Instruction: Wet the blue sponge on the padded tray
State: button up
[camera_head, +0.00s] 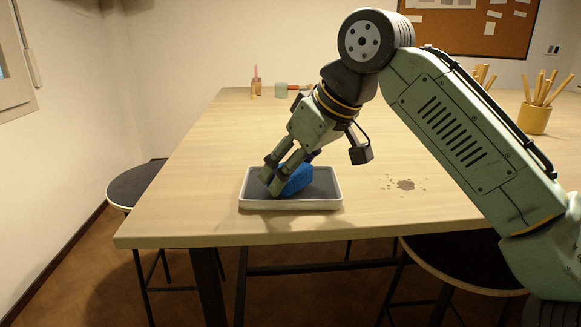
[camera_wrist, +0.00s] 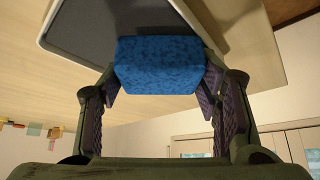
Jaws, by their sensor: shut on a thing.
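A blue sponge (camera_head: 296,179) is at the padded tray (camera_head: 291,205), a white-rimmed tray with a dark grey pad. My gripper (camera_head: 277,178) reaches down over the tray and is shut on the sponge. In the wrist view the sponge (camera_wrist: 160,66) sits between the two fingers of my gripper (camera_wrist: 160,95), with the tray (camera_wrist: 85,32) behind it. I cannot tell whether the sponge touches the pad or is just above it. The gripper hides part of the sponge in the head view.
A pot of sticks (camera_head: 534,118) stands at the right. A small jar (camera_head: 256,88) and a pale green block (camera_head: 281,90) are at the back. Stools (camera_head: 135,184) stand by the table.

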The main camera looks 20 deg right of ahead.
jog(key=shift+f, duration=0.4)
dwell(2.0)
notch_tip(320, 180, up, 7)
jog(key=p, duration=0.7)
jog(key=shift+r, duration=0.1)
dwell(0.7)
